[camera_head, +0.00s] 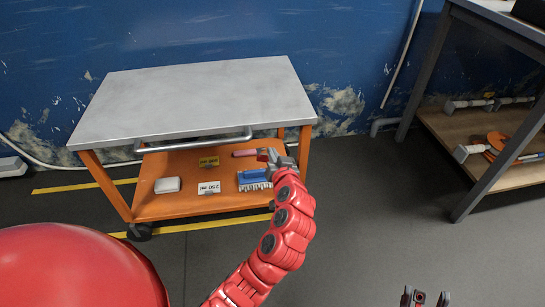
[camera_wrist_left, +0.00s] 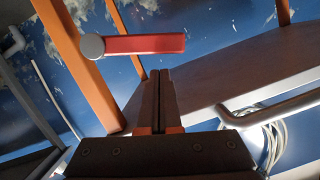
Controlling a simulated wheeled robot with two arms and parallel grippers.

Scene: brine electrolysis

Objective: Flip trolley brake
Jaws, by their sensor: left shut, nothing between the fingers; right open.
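The trolley (camera_head: 190,95) has a grey top, orange legs and an orange lower shelf. Its red brake lever (camera_wrist_left: 145,44) shows in the left wrist view, with a round grey pivot (camera_wrist_left: 91,46) beside an orange leg. A red bar (camera_head: 245,153), which looks like this lever, shows under the trolley's right side in the head view. My left gripper (camera_head: 270,157) is shut and empty, close to it. Its fingertips (camera_wrist_left: 160,74) point at the lever from just below it in the wrist view; I cannot tell whether they touch. My right gripper (camera_head: 425,298) is open and empty at the bottom edge.
A grey handle bar (camera_head: 195,142) runs along the trolley's front. The lower shelf holds a white block (camera_head: 167,185), small labels and a blue item (camera_head: 253,177). A workbench (camera_head: 490,110) stands at the right. The floor between is clear.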

